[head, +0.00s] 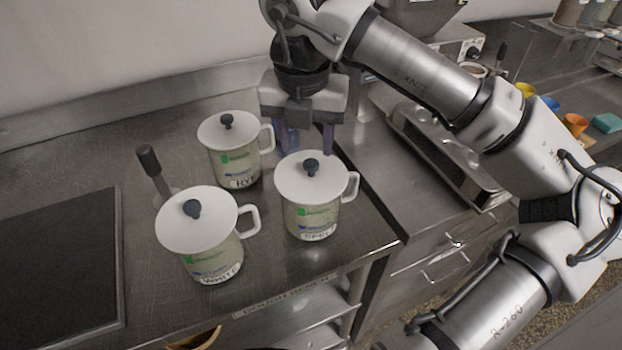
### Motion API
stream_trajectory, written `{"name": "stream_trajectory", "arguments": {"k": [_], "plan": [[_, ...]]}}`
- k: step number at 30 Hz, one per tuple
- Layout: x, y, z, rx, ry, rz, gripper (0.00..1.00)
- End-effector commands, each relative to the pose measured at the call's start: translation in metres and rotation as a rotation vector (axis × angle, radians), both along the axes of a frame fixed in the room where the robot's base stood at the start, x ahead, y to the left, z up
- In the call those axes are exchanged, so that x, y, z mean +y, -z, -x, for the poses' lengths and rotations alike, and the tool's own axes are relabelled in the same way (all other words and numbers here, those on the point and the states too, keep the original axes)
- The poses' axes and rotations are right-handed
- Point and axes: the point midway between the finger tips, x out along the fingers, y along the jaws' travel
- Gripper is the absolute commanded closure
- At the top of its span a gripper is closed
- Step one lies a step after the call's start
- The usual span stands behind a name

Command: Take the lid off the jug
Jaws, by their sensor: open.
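Three lidded jugs with green and blue print stand upright on the steel counter (85,165). The rear jug (237,168) is marked RYE, the front left jug (213,262) seems to read WHITE, and the right jug (311,220) seems to read SPELT. Each has a white lid with a dark knob: rear lid (243,135), left lid (180,233), right lid (292,187). My gripper (307,141) points down, open and empty, just behind the right jug's lid in the picture. Its fingertips appear apart from the knob; the exact height gap cannot be told.
A dark-handled tool (152,167) stands up behind the left jug. A dark flat panel (62,270) lies at the left. A steel appliance (440,150) stands to the right, with small colored items (575,123) beyond. The counter's front edge is close to the jugs.

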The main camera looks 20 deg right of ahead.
Motion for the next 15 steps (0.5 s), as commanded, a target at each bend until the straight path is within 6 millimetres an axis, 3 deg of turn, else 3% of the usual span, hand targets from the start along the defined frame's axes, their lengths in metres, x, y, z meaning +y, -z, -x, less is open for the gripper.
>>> {"name": "stream_trajectory", "arguments": {"k": [8, 15], "plan": [[-0.009, 0.042, -0.002, 0.001, -0.002, -0.002, 0.51], [-0.009, 0.045, -0.003, 0.001, -0.001, 0.001, 0.51]]}}
